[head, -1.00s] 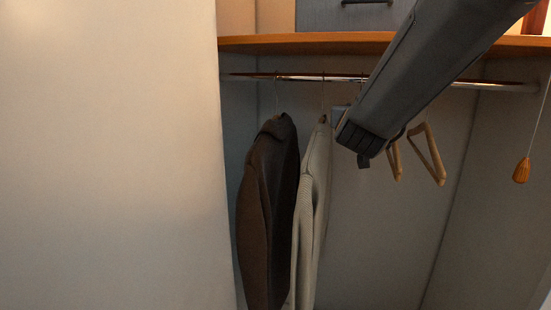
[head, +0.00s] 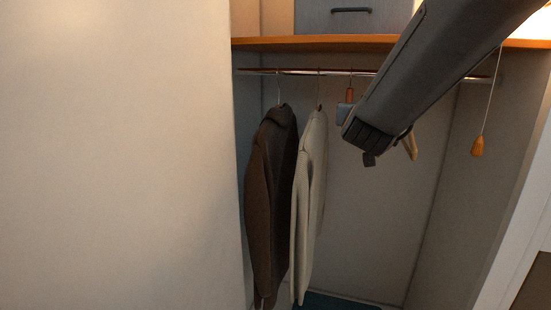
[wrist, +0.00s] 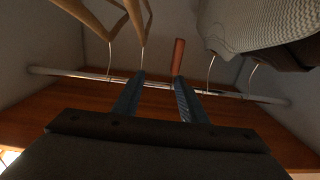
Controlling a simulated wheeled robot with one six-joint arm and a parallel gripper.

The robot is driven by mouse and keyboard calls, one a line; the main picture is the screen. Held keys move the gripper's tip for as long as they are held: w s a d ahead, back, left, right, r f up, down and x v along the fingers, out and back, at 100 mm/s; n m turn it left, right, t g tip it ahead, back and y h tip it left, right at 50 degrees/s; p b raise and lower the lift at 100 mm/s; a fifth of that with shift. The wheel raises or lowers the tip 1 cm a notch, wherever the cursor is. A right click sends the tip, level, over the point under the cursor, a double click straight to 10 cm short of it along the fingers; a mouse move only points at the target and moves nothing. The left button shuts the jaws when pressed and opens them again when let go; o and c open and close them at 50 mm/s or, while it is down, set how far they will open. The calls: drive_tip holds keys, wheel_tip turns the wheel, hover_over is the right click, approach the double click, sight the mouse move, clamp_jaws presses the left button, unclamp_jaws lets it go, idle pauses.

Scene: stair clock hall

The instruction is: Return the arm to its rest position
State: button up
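My arm (head: 435,75) reaches in from the upper right of the head view to just below the closet rod (head: 300,73). My gripper (wrist: 160,78) shows in the wrist view with its two blue-grey fingers apart and nothing between them. In the head view the gripper is mostly hidden behind my arm; a small blue-grey part (head: 344,113) shows at its left. A narrow reddish-brown piece (wrist: 178,57) lies just beyond the fingers in the wrist view; I cannot tell whether they touch it. It also shows in the head view (head: 350,96), hanging below the rod.
A dark brown jacket (head: 270,190) and a pale knitted garment (head: 308,200) hang left of my gripper. Wooden hangers (wrist: 135,15) hang on its other side. A shelf (head: 290,43) with a grey drawer box (head: 350,22) is above. An orange pull-cord knob (head: 477,147) hangs right.

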drive_tip(key=s+a+f+n+g+y, duration=0.2)
drive_tip(key=s+a+f+g+y, duration=0.15)
drive_tip(key=f, duration=0.75)
drive_tip(key=s+a+f+n+g+y, duration=0.15)
drive_tip(key=s+f+g, duration=0.3)
drive_tip(key=f, duration=0.55)
drive_tip(key=s+f+g, duration=0.4)
drive_tip(key=s+f, duration=0.2)
drive_tip(key=s, duration=0.5)
drive_tip(key=s+d+f+g, duration=0.1)
drive_tip(key=s+f+g, duration=0.3)
drive_tip(key=s, duration=0.6)
wheel_tip(320, 180, down, 3)
drive_tip(key=shift+s+r, duration=0.15)
drive_tip(key=shift+s, duration=0.25)
